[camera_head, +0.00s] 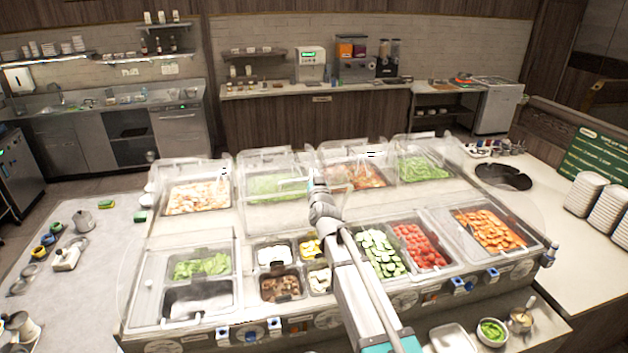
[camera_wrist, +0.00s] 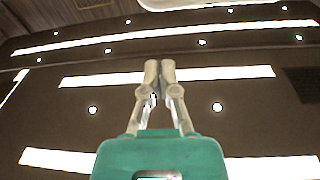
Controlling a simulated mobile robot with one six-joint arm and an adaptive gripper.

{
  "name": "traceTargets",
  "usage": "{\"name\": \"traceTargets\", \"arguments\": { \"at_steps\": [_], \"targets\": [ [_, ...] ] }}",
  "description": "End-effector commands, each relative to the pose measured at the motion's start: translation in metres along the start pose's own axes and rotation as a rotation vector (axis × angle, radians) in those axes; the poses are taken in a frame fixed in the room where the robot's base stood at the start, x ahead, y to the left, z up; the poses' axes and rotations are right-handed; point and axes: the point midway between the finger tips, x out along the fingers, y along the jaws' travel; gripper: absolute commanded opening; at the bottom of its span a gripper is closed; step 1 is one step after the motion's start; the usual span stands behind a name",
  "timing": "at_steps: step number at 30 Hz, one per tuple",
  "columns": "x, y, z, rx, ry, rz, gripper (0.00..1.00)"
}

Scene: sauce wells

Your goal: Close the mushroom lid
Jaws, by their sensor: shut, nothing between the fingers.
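A small well of brown pieces that look like mushrooms (camera_head: 280,287) sits in the front row of the counter in the head view, left of my arm. A well of pale pieces (camera_head: 320,279) is just to its right, partly beside my arm. I cannot make out which clear lid belongs to the mushrooms or how it stands. My gripper (camera_wrist: 160,70) is shut and empty in the wrist view, with only the ceiling beyond it. It touches nothing there. Its fingers cannot be made out in the head view, where my arm crosses the counter.
Clear raised covers (camera_head: 275,162) stand along the back row of wells. Cucumber (camera_head: 378,252), tomato (camera_head: 419,245) and carrot (camera_head: 490,229) wells lie right of my arm. Bowls (camera_head: 491,331) stand at the front right. The left worktop (camera_head: 85,290) has bare room.

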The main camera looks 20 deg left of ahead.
Motion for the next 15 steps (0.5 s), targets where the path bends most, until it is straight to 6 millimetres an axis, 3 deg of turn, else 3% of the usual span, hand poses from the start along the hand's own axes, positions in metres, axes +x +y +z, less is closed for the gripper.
{"name": "traceTargets", "arguments": {
  "at_steps": [1, 11, 15],
  "targets": [
    [0.012, 0.000, 0.000, 0.000, 0.000, 0.000, 0.00],
    [0.063, 0.001, -0.001, 0.000, 0.000, 0.001, 0.00],
    [0.052, 0.001, 0.013, 0.001, 0.000, 0.001, 0.00]
  ]
}}
